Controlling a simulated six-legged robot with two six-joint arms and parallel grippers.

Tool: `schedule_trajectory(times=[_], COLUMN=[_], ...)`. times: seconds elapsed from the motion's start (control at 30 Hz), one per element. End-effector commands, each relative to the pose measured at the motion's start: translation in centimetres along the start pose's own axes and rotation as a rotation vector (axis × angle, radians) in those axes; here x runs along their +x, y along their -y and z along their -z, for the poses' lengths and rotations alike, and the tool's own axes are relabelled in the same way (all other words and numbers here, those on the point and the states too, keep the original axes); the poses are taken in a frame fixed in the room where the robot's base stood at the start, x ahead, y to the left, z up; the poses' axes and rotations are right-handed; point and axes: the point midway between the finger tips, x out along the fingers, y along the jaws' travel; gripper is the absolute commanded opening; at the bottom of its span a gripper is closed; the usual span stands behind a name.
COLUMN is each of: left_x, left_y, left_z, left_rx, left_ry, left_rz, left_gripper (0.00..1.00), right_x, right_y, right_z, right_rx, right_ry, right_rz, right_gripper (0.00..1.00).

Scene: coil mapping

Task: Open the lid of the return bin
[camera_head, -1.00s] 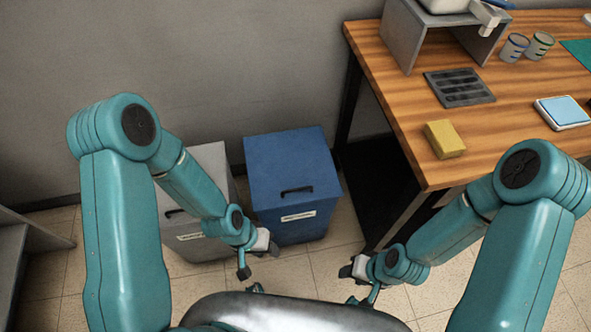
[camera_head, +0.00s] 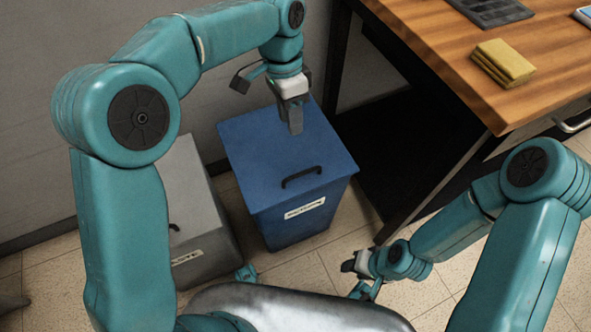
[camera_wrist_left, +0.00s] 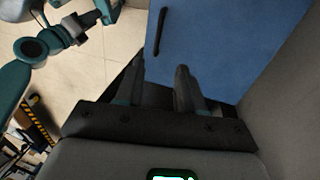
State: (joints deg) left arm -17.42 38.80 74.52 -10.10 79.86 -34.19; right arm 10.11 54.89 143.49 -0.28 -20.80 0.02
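The blue bin (camera_head: 290,228), which I take for the return bin, stands on the floor. Its flat blue lid (camera_head: 262,152) is shut, with a dark bar handle (camera_head: 301,177) near the front edge and a white label below. My left gripper (camera_head: 295,128) points down over the back part of the lid, behind the handle, with nothing in it. In the left wrist view its two dark fingers (camera_wrist_left: 163,78) are apart, with the blue lid (camera_wrist_left: 225,45) and handle (camera_wrist_left: 160,32) beyond them. My right gripper (camera_head: 352,268) is low, right of the bin's front; its opening is unclear.
A grey bin (camera_head: 190,205) stands close to the left of the blue bin. The wall is behind; tiled floor (camera_head: 300,285) is free in front.

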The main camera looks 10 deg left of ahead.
Motion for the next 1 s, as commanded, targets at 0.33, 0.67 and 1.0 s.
schedule_trajectory(times=[0.33, 0.67, 1.0], left_x=[4.6, 12.4, 15.9], left_y=[-0.5, -0.5, -0.4], left_z=[-0.1, -0.1, -0.2], left_rx=[0.000, -0.001, 0.001], left_ry=[0.007, 0.006, 0.004], left_rz=[-0.001, -0.001, 0.000], left_gripper=[0.38, 0.38, 0.38], right_x=[2.4, 5.1, 6.1], right_y=[-0.9, -2.1, -2.7], right_z=[0.1, 0.5, 0.9], right_rx=[0.000, 0.010, 0.020], right_ry=[0.000, -0.010, -0.021], right_rz=[0.000, -0.001, -0.002], right_gripper=[0.43, 0.43, 0.43])
